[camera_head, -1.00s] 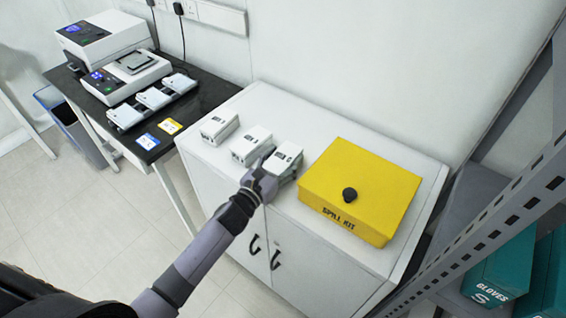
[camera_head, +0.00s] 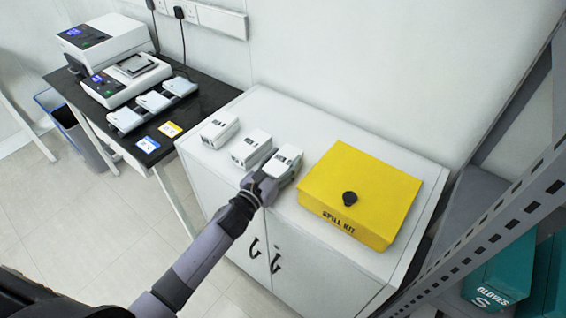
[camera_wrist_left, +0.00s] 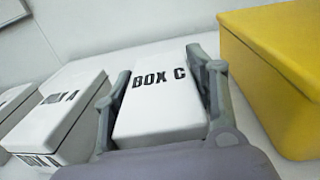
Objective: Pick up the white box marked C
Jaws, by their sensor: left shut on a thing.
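The white box marked C (camera_wrist_left: 160,105) lies between the two fingers of my left gripper (camera_wrist_left: 166,90) in the left wrist view, its "BOX C" label facing up. In the head view my left gripper (camera_head: 270,178) is shut on this box (camera_head: 286,158), at the right end of a row of white boxes on the white cabinet. A finger is on each side of it. The head view does not show clearly whether its underside touches the cabinet top. My right gripper is not in view.
The white box marked A (camera_wrist_left: 65,105) stands close left of the gripper, with another white box (camera_head: 220,130) beyond. A yellow spill kit (camera_head: 365,185) stands close on the right. The white cabinet (camera_head: 300,115) is clear behind the row. A black table (camera_head: 205,95) holds instruments at left.

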